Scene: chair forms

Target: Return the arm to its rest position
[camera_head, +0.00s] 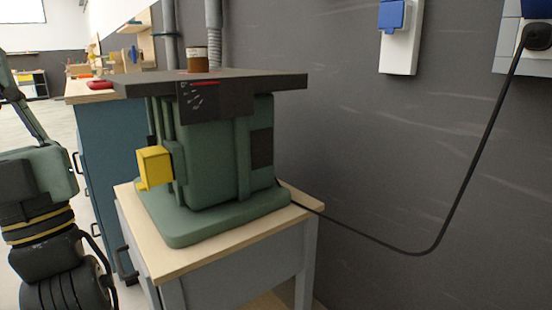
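My gripper is not in view, and I cannot make out my arm with certainty. A green and black jointed shape with yellow rings (38,215) is cut off by the left edge; I cannot tell whether it is a machine or part of my arm. In the middle, a green bench machine (215,155) with a dark flat top (260,83) and a yellow box (154,167) on its side stands on a wooden-topped stand (225,250). A small brown jar (197,62) stands on or behind its top.
A blue cabinet (108,160) stands behind the machine. A black cable (445,215) hangs from a socket (532,40) on the grey wall (380,150) to the machine's base. A blue-lidded socket (397,35) is beside it. Pale floor shows at the far left.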

